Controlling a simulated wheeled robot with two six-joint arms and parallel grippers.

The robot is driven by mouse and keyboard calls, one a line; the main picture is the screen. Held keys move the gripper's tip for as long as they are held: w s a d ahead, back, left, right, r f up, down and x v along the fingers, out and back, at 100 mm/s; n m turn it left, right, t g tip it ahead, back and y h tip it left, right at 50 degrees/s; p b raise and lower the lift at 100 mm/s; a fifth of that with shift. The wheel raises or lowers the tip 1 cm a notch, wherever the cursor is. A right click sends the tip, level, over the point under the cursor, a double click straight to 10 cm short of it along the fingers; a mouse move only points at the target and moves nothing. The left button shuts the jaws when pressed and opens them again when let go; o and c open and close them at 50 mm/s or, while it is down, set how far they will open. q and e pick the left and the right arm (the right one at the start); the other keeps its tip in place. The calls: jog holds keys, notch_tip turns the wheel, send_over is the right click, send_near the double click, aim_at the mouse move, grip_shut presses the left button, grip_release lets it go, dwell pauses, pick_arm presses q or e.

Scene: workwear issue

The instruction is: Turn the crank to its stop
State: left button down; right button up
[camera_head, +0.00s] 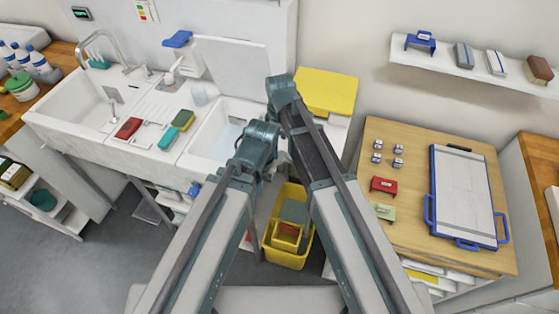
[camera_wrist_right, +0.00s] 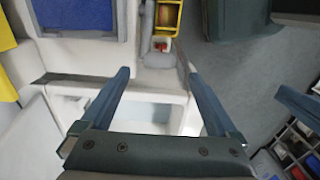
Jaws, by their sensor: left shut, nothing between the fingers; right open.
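I cannot make out a crank in either view; my arms cover the middle of the head view, between the sink and the yellow bin. My left gripper (camera_head: 266,172) is mostly hidden behind its own arm near the front of the sink. It is shut with nothing held. My right gripper (camera_wrist_right: 158,74) is open and empty in the right wrist view. Its two blue-grey fingers stand apart over a white, box-like recess (camera_wrist_right: 150,112). No object lies between the fingertips.
A white sink counter (camera_head: 160,108) holds red and green items at left. A yellow bin (camera_head: 286,260) stands on the floor between my arms. A wooden table (camera_head: 415,160) at right carries a blue-framed board (camera_head: 465,190) and small blocks. A shelf (camera_head: 460,70) hangs above it.

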notch_tip(320, 180, down, 6)
jog(key=b, duration=0.5)
jog(key=shift+f, duration=0.15)
jog(key=shift+s, duration=0.15)
grip_shut()
